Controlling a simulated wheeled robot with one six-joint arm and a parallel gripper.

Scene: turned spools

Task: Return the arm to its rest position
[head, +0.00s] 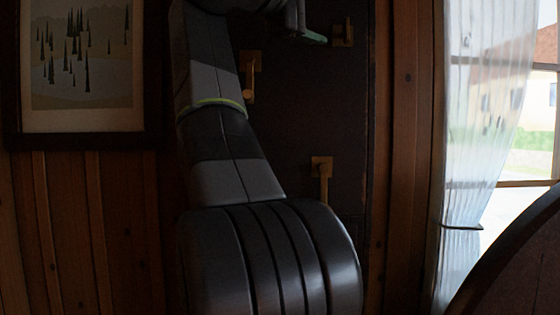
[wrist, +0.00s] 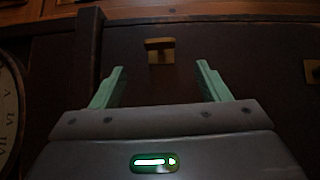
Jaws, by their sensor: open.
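My gripper (wrist: 160,80) shows in the wrist view with its two green fingers spread apart and nothing between them. In the head view my arm rises in the middle of the picture, and only a green fingertip part of my gripper (head: 312,37) shows near the top edge. Beyond the fingers is a dark panel (head: 300,110) with brass fittings. No spool is in view.
Brass handles (head: 321,178) and a brass fitting (wrist: 159,50) are on the dark panel. A framed picture (head: 82,110) hangs at left on wood panelling. A curtained window (head: 490,100) is at right. A clock face (wrist: 10,110) shows at the wrist view's left edge.

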